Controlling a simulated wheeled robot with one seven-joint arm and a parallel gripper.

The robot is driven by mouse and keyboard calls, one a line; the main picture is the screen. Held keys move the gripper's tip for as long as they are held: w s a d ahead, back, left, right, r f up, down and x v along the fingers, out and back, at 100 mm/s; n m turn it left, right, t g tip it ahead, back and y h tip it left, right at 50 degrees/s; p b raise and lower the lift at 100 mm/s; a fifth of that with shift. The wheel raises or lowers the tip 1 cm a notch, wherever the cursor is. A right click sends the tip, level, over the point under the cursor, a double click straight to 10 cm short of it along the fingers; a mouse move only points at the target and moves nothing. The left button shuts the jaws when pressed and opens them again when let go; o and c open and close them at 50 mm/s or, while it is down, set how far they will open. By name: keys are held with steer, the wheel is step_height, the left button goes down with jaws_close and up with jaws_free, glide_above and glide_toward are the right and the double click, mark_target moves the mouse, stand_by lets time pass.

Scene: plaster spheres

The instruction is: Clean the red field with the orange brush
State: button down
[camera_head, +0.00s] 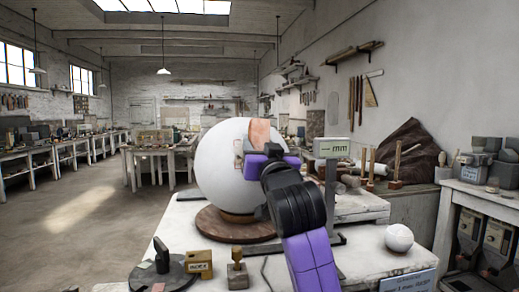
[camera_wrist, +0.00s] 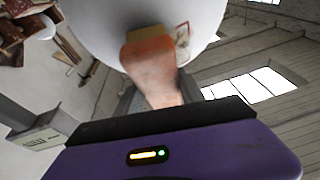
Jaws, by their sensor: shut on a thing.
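A large white plaster sphere (camera_head: 222,180) stands on a round brown wooden base (camera_head: 225,228) on the worktable. An outlined patch with faint reddish marks (camera_head: 238,152) shows on its side, partly hidden by my gripper; it also shows in the wrist view (camera_wrist: 183,40). I take this patch for the red field. My gripper (camera_head: 266,160) is in front of the sphere's right side, shut on the orange brush (camera_head: 261,133). In the wrist view the brush (camera_wrist: 152,68) points at the sphere, its tan end (camera_wrist: 148,33) beside the patch. Whether it touches the surface I cannot tell.
A grey stand with a "mm" display (camera_head: 331,148) rises just right of my gripper. A small white ball (camera_head: 399,238) lies at the table's right. A dark round plate (camera_head: 163,275) and a small wooden block (camera_head: 199,264) stand at the front left. Open floor lies farther left.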

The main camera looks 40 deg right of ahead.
steer(key=shift+s+a+f+b, duration=0.2)
steer(key=shift+f+b, duration=0.25)
steer(key=shift+f, duration=0.25)
steer(key=shift+s+a+f+b, duration=0.15)
steer(key=shift+f+b, duration=0.25)
steer(key=shift+f, duration=0.35)
steer(key=shift+s+a+f+b, duration=0.2)
steer(key=shift+f+b, duration=0.25)
steer(key=shift+f, duration=0.25)
steer(key=shift+r, duration=0.1)
steer(key=shift+w+d+r+p, duration=0.15)
steer(key=shift+w+r+p, duration=0.05)
steer(key=shift+r+p, duration=0.5)
steer(key=shift+w+d+r+p, duration=0.15)
steer(key=shift+d+r+p, duration=0.05)
steer(key=shift+r+p, duration=0.45)
steer(key=shift+w+d+r+p, duration=0.2)
steer(key=shift+r+p, duration=0.35)
steer(key=shift+r, duration=0.2)
steer(key=shift+f, duration=0.1)
steer(key=shift+s+a+f+b, duration=0.3)
steer(key=shift+s+f, duration=0.05)
steer(key=shift+f, duration=0.05)
steer(key=shift+s+a+f, duration=0.3)
steer(key=shift+s+f, duration=0.05)
steer(key=shift+s, duration=0.15)
